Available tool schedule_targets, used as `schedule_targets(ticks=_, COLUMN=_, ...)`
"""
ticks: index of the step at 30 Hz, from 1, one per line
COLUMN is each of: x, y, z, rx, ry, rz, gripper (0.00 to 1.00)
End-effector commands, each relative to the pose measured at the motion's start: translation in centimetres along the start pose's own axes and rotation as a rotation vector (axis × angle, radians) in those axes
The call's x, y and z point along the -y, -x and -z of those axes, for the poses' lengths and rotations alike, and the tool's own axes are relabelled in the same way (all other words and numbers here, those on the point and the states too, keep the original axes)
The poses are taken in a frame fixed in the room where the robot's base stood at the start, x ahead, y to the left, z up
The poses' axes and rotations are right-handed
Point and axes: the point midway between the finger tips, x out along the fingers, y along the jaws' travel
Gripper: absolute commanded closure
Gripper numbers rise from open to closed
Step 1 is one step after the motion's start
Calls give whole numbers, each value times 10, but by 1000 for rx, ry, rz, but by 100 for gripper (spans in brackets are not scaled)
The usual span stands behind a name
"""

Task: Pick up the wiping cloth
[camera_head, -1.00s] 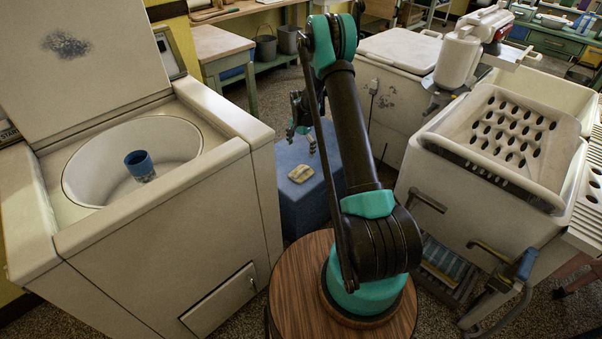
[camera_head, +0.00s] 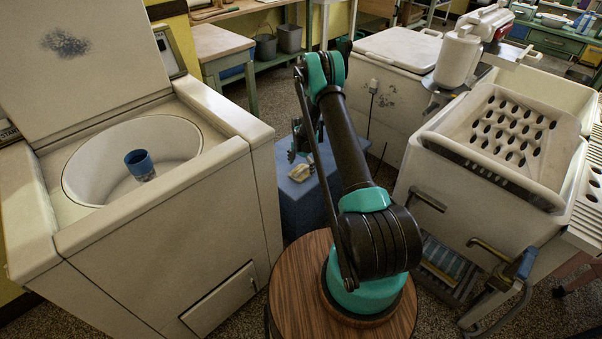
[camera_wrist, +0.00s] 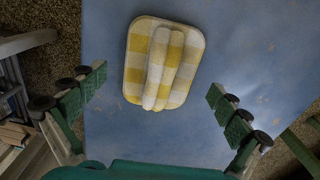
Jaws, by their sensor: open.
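The wiping cloth (camera_wrist: 135,62) is a folded yellow-and-white checked cloth with a raised rolled ridge along its middle. It lies on a blue box top (camera_wrist: 215,45), and also shows small and pale in the head view (camera_head: 299,172) on the blue box (camera_head: 322,192). My gripper (camera_wrist: 166,100) is open, its two green padded fingers spread wide on either side in the wrist view. The cloth lies beyond the fingertips, roughly centred but slightly left, untouched. In the head view my gripper (camera_head: 303,150) is above the box near the cloth, partly hidden by my arm.
A washer with a round tub (camera_head: 110,185) stands close at the left of the box. A white washer with a perforated tray (camera_head: 510,140) stands at the right. Speckled floor (camera_head: 270,98) shows behind the box. In the wrist view, the box top around the cloth is clear.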

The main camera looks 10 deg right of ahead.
Motion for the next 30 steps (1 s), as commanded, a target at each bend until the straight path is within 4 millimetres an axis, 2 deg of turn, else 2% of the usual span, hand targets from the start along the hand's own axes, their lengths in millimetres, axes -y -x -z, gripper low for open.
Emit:
schedule_targets(ticks=9, x=0, y=-6, z=0, rx=0, ry=0, rz=0, gripper=0)
schedule_targets(ticks=23, x=0, y=-7, z=0, rx=0, ry=0, rz=0, gripper=56)
schedule_targets(ticks=30, x=0, y=-7, z=0, rx=0, ry=0, rz=0, gripper=58)
